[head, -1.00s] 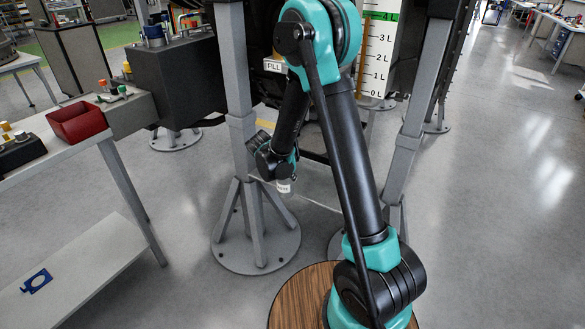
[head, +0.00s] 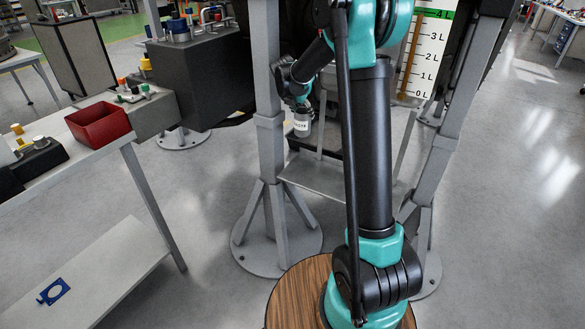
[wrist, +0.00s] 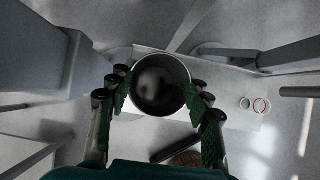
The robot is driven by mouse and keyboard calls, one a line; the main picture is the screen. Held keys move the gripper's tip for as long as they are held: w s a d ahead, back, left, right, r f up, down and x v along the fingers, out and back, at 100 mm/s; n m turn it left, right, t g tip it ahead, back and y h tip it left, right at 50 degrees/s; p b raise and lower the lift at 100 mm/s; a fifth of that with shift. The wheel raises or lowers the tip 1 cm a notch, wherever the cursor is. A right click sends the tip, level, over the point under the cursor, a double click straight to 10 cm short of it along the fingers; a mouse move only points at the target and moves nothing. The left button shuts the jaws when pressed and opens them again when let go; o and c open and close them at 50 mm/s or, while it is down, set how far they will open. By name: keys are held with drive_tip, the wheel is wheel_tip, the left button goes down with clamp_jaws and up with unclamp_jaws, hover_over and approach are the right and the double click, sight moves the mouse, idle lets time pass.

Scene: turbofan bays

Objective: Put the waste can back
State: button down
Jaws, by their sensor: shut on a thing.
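The waste can (head: 302,124) is a small grey cylinder with a white label, held upright by my gripper (head: 301,103) just right of the near left stand post. In the wrist view the can (wrist: 160,84) is seen from above, open at the top with a dark inside. The green pads of my gripper (wrist: 159,92) press on it from both sides. Below it is a light grey shelf plate (head: 322,180) low between the stand posts, which also shows in the wrist view (wrist: 232,112). The gap between can and plate is hard to judge.
A grey stand post (head: 267,120) with a round foot stands close left of my gripper; another post (head: 455,110) stands right. Two small rings (wrist: 252,104) lie on the plate. A bench with a red bin (head: 99,124) stands left. Open floor lies right.

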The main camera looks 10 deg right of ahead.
drive_tip(key=shift+w+f, duration=0.15)
drive_tip(key=shift+f, duration=0.05)
wheel_tip(320, 180, down, 19)
idle(0.4)
drive_tip(key=shift+f, duration=0.2)
drive_tip(key=c, duration=0.7)
unclamp_jaws()
